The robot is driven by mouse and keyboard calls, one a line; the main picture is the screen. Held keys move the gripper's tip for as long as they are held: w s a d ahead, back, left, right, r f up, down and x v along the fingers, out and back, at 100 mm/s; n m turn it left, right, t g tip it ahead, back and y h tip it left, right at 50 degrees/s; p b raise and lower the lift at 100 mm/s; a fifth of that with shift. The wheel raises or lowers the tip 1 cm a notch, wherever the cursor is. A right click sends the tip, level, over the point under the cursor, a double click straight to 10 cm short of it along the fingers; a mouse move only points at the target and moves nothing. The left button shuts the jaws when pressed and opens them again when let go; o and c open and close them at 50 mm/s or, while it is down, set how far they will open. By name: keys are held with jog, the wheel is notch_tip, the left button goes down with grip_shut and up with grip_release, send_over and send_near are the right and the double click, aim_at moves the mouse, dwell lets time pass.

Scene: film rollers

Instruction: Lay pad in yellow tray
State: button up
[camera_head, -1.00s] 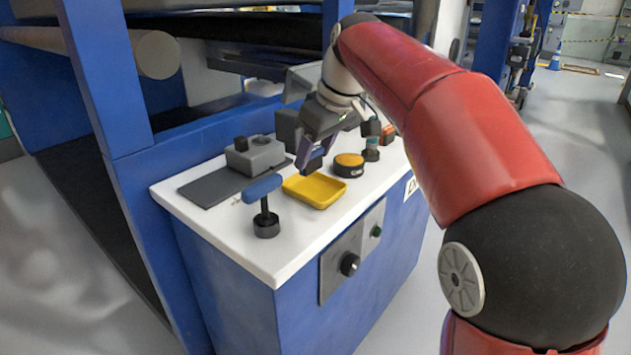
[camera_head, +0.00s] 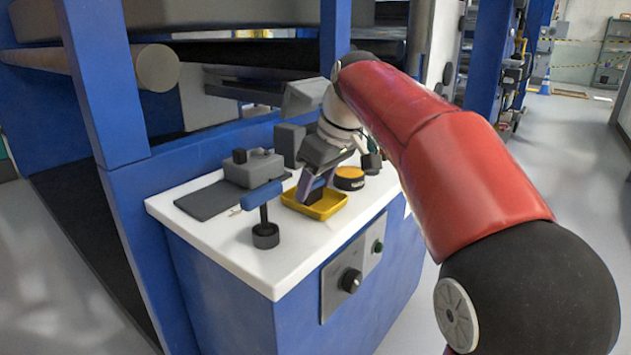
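The yellow tray (camera_head: 328,210) lies on the white top of the blue cabinet, near its middle. My gripper (camera_head: 310,193) points down over the tray, with its purple-grey fingertips at or just inside the left and back part of the tray. A small dark patch shows at the fingertips. I cannot tell whether it is a pad, a finger or a shadow, nor whether the fingers are open or shut. No separate pad can be made out with certainty. The tray's back part is partly hidden by my gripper.
A round black piece with an orange-yellow top (camera_head: 350,178) is behind right. A grey block (camera_head: 253,168) and dark grey mat (camera_head: 212,199) lie at back left. The front counter (camera_head: 300,255) is clear.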

jog(key=shift+o, duration=0.2)
jog(key=shift+d+r, duration=0.1)
jog(key=shift+r, duration=0.45)
jog(key=shift+o, duration=0.2)
jog(key=p+v, duration=0.3)
jog(key=v, duration=0.7)
jog(key=shift+r, duration=0.35)
jog(key=shift+s+d+r, duration=0.2)
jog(key=shift+r, duration=0.05)
jog(key=s+d+f+m+t+h, duration=0.1)
jog(key=s+d+f+m, duration=0.4)
jog(key=s+f, duration=0.6)
jog(key=s+d+f+m+t+h, duration=0.1)
jog(key=s+d+f+m, duration=0.4)
jog(key=s+f, duration=0.7)
jog(key=shift+s+d+f+t+h, duration=0.35)
jog(key=shift+d+f+h, duration=0.25)
jog(key=shift+d+h, duration=0.2)
